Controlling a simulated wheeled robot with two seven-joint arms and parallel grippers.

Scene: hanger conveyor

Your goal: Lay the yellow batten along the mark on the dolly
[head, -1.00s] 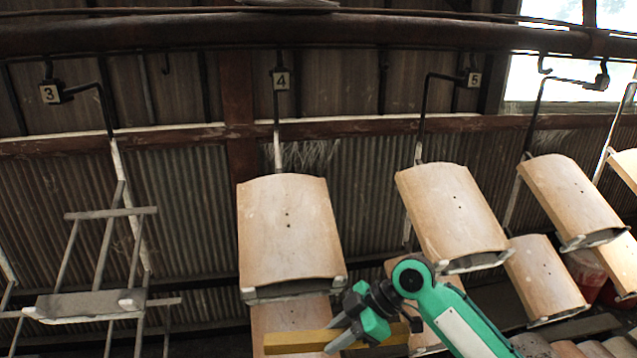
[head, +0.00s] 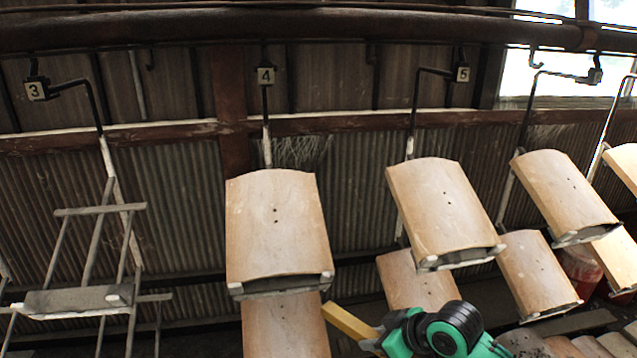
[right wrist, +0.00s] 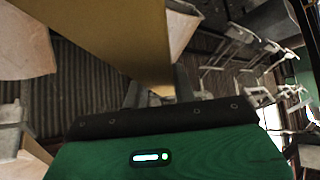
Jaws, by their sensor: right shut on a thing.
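The yellow batten (head: 350,322) shows at the bottom of the head view, right of the lower tile on hanger 4. It slants, with its upper left end showing and its lower part hidden by my arm or cut off. My right gripper (head: 376,344) is shut on it; its fingers are mostly hidden at the frame's bottom edge. In the right wrist view the batten (right wrist: 118,38) runs large and close from the upper left toward the jaws. The dolly and its mark are not in view. My left gripper is not in view.
Curved tan tiles (head: 275,225) hang on numbered hangers from an overhead rail (head: 300,28). Another tile (head: 440,205) hangs on hanger 5, just above my right arm. Hanger 3 (head: 80,298) is bare. A corrugated wall (head: 180,200) stands behind.

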